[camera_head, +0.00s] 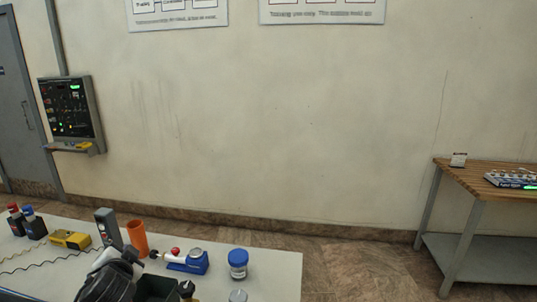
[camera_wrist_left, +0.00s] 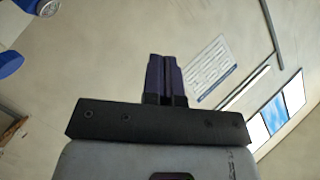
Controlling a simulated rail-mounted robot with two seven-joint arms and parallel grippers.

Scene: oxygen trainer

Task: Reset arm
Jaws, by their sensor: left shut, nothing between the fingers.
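My left gripper (camera_wrist_left: 166,62) shows in the left wrist view, with its two dark fingers together and nothing between them. It appears clear of any object, with the wall behind it. I cannot make out its fingers in the head view; a dark and white shape (camera_head: 108,277) at the bottom left there may be part of my arm, but I cannot tell. My right gripper is in neither view.
A white table (camera_head: 272,262) at lower left holds dark bottles (camera_head: 34,226), a yellow meter (camera_head: 70,239), an orange cylinder (camera_head: 138,238), a blue device (camera_head: 189,262) and a blue-lidded jar (camera_head: 238,264). A wooden-topped bench (camera_head: 468,178) stands at right. Floor between is clear.

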